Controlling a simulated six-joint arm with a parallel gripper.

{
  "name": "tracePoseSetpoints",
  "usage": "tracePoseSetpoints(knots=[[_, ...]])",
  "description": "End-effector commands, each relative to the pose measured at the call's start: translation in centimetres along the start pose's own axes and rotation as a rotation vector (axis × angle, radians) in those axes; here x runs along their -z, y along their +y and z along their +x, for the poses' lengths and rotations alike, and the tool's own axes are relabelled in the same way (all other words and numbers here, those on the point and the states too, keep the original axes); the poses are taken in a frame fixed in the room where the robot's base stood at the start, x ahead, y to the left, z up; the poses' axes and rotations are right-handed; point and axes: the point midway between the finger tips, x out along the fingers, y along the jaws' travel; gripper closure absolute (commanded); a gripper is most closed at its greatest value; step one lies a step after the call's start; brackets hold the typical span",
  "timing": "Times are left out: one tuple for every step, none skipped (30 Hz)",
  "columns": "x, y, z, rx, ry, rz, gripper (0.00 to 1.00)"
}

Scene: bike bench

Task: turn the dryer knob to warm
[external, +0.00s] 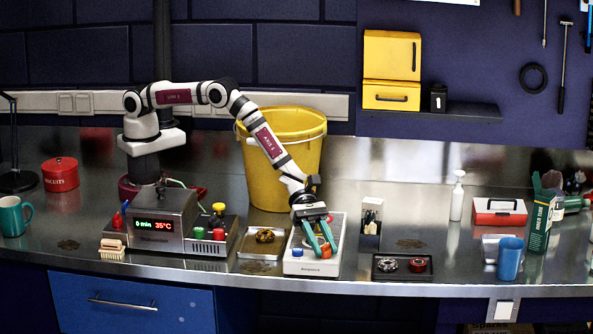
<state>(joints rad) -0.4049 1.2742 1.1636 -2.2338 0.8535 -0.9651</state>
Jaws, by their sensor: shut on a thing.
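My gripper (325,250) points down with its teal fingers at the front right of a white low device (298,268). The fingers are around a small orange knob-like part (326,254) on that device and are shut on it; the fingers partly cover it. A blue button-like part (297,253) sits at the device's front left. A grey box (165,218) with a lit display reading 0 min 35°C stands further left. No label shows clearly enough to tell which device is the dryer or where the knob's warm mark is.
A yellow bucket (280,170) stands behind my arm. A metal tray with a brown part (264,237) lies left of the white device. A dark tray (389,276) with round parts and an upright holder (371,230) are on its right. The bench's front edge is close.

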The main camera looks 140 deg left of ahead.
Motion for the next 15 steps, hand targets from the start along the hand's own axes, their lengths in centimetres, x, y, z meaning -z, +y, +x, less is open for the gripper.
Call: tracePoseSetpoints(knots=[[-0.13,0.02,-0.03,0.000,-0.002,0.000,1.00],[-0.13,0.02,-0.04,0.000,-0.002,0.000,1.00],[-0.13,0.02,-0.04,0.000,-0.002,0.000,1.00],[-0.13,0.02,-0.04,0.000,-0.002,0.000,0.64],[-0.12,0.03,-0.05,0.000,-0.002,0.000,0.58],[-0.11,0.03,-0.05,0.000,-0.002,0.000,0.51],[-0.10,0.02,-0.04,0.000,-0.002,0.000,0.46],[-0.09,0.02,-0.04,0.000,-0.002,0.000,0.40],[-0.07,0.02,-0.04,0.000,-0.001,0.000,0.37],[-0.06,0.02,-0.04,-0.001,-0.001,0.000,0.37],[-0.06,0.02,-0.04,-0.001,-0.001,0.000,0.37],[-0.04,0.02,-0.04,-0.001,-0.001,0.000,0.37],[-0.04,0.02,-0.04,-0.001,-0.001,0.000,0.37],[-0.03,0.02,-0.04,-0.001,-0.001,0.000,0.37],[-0.03,0.02,-0.04,-0.001,-0.001,0.000,0.37]])
